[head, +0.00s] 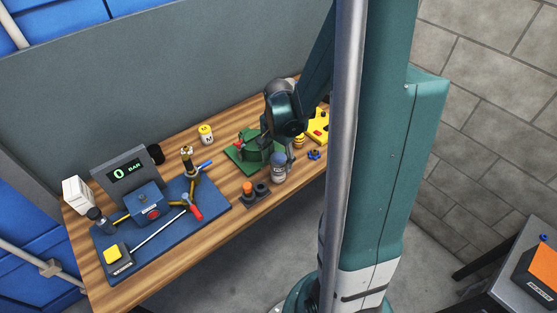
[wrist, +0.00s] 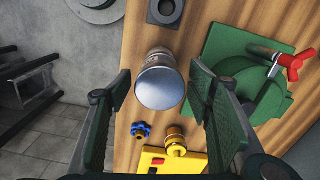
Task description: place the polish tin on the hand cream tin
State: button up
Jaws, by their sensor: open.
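No label naming a polish tin or hand cream tin can be read. A blue-grey can (head: 279,172) stands upright near the front edge of the wooden bench; its shiny round top (wrist: 162,88) faces the wrist camera. A small yellow canister (head: 206,135) with a white band stands at the back of the bench; which tin either one is, if any, I cannot tell. My gripper (wrist: 160,78) is open, its fingers on either side of the can in the wrist view, with gaps to both. In the head view my gripper (head: 287,154) is over the can, partly hiding the bench behind.
A green fixture (head: 244,158) with a red handle is beside the can. A yellow plate (head: 318,128), brass fitting (wrist: 175,141) and blue knob (head: 314,154) lie to the right. A dark holder (head: 257,198) is to the left. A blue board (head: 165,232) with a gauge fills the left.

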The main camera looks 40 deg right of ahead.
aim_at(278, 158)
notch_tip(278, 158, up, 12)
dwell(1.0)
jog(key=shift+a+r, duration=0.1)
jog(key=shift+r, duration=0.05)
dwell(0.5)
jog(key=s+a+r+n+t, duration=0.3)
jog(key=a+r+n, duration=0.3)
jog(key=a, duration=0.5)
jog(key=s+a+r+n+t, duration=0.4)
jog(key=a+r+n, duration=0.3)
jog(key=a, duration=0.5)
jog(key=n, duration=0.2)
jog(key=shift+s+n, duration=0.15)
jog(key=shift+n, duration=0.25)
jog(key=shift+f, duration=0.15)
